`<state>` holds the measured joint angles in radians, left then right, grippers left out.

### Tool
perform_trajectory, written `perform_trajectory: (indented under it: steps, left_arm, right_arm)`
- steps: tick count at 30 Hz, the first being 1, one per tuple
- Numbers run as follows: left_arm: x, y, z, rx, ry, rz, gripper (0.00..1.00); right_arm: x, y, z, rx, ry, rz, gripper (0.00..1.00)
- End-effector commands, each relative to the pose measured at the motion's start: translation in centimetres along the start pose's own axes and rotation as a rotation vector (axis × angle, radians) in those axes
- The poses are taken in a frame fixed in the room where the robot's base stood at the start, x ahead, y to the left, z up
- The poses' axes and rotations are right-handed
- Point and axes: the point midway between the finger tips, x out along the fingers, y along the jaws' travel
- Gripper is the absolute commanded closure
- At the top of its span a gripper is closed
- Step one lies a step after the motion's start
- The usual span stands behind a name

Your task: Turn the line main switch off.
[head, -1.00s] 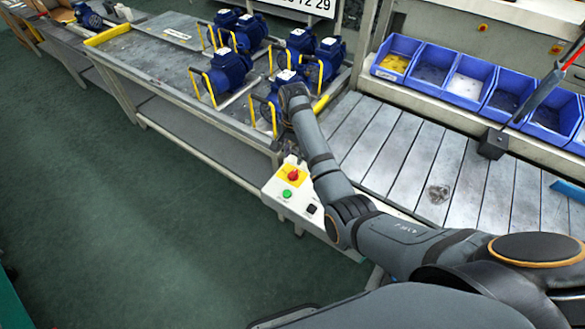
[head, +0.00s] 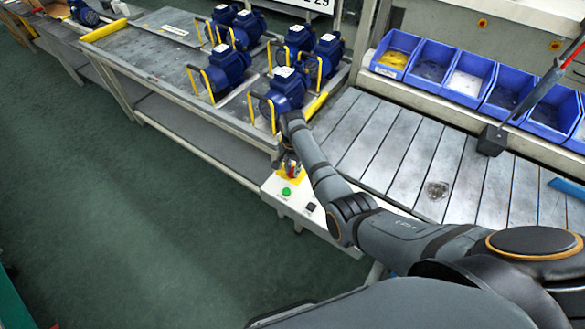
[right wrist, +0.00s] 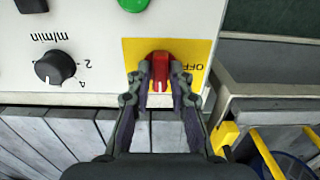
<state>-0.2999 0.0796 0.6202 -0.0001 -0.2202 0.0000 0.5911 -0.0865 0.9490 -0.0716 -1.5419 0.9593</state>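The line main switch is a red rotary handle (right wrist: 160,70) on a yellow plate (right wrist: 195,55) marked OFF; it shows upright in the right wrist view. In the head view the red handle (head: 292,174) is partly covered by my right gripper (head: 289,165). In the right wrist view my right gripper (right wrist: 160,77) is open, with one fingertip on each side of the handle. Small gaps seem to remain; contact cannot be told. My left gripper is not in view.
The white control box (head: 271,190) also carries a green button (head: 286,191) and a black knob (right wrist: 55,68). Blue pumps (head: 285,90) with yellow handles stand on the bench just behind. A slatted conveyor (head: 400,150) and blue bins (head: 465,80) lie right.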

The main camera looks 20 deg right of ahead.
Motion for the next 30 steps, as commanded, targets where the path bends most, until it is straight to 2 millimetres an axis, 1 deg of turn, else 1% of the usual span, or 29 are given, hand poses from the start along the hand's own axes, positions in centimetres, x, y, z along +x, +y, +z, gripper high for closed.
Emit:
perform_trajectory:
  steps: [1, 3, 11, 17, 23, 30]
  left_arm:
    - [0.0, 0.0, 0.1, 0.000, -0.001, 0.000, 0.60]
    - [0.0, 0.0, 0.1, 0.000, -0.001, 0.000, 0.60]
    - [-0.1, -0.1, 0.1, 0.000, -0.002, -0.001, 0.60]
    - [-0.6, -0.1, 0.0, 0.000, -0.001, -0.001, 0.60]
    - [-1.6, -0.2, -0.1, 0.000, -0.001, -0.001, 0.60]
    - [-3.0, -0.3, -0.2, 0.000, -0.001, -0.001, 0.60]
  right_arm:
    - [0.0, 0.0, 0.0, 0.000, 0.000, 0.000, 0.91]
    - [0.0, 0.0, 0.0, 0.000, 0.000, 0.000, 1.00]
    - [0.0, 0.0, 0.0, -0.004, 0.000, 0.001, 1.00]
    - [-0.2, 0.0, 0.0, -0.054, 0.001, 0.000, 1.00]
    - [-0.3, 0.0, -0.1, -0.182, 0.001, 0.000, 1.00]
    - [-0.3, 0.0, 0.0, -0.403, 0.000, 0.002, 1.00]
